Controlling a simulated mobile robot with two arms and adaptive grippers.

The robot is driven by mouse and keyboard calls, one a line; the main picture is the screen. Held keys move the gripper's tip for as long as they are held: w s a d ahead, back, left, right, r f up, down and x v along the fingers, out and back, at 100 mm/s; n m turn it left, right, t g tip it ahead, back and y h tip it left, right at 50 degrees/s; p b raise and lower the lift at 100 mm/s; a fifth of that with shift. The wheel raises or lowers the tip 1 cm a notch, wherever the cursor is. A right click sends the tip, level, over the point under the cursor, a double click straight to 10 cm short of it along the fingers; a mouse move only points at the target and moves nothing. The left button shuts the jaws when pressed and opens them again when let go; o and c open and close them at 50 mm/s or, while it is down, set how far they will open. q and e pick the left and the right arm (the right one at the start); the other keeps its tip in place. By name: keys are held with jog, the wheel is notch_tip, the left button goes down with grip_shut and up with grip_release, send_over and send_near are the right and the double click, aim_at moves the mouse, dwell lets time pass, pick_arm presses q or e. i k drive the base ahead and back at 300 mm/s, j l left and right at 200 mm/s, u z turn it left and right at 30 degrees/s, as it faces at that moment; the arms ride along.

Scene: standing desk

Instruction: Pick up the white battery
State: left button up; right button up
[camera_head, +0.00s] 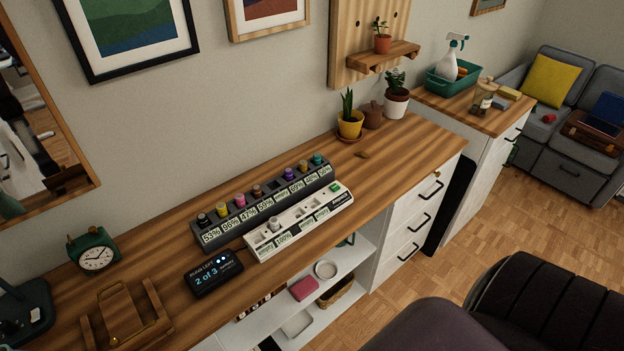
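A pale, whitish-grey battery (273,224) stands upright in the white charger (300,229), toward its left end, near a label that seems to read 100%. The charger's other slots look empty. Behind it, a dark grey charger (196,236) holds several batteries with coloured tops, including a black one (203,219), a yellow one (222,210) and a purple one (289,174). Its labels show various percentages, one reading empty. Neither of my grippers is in view.
A small black display (214,273) reading "2 of 3" sits left of the white charger. A green clock (93,250) and a wooden stand (127,312) are further left. Potted plants stand at the desk's (400,164) far end. Dark padded shapes (540,310) fill the lower right.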

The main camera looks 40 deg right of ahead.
aim_at(274, 221)
jog(key=z, duration=0.85)
jog(key=l, duration=0.15)
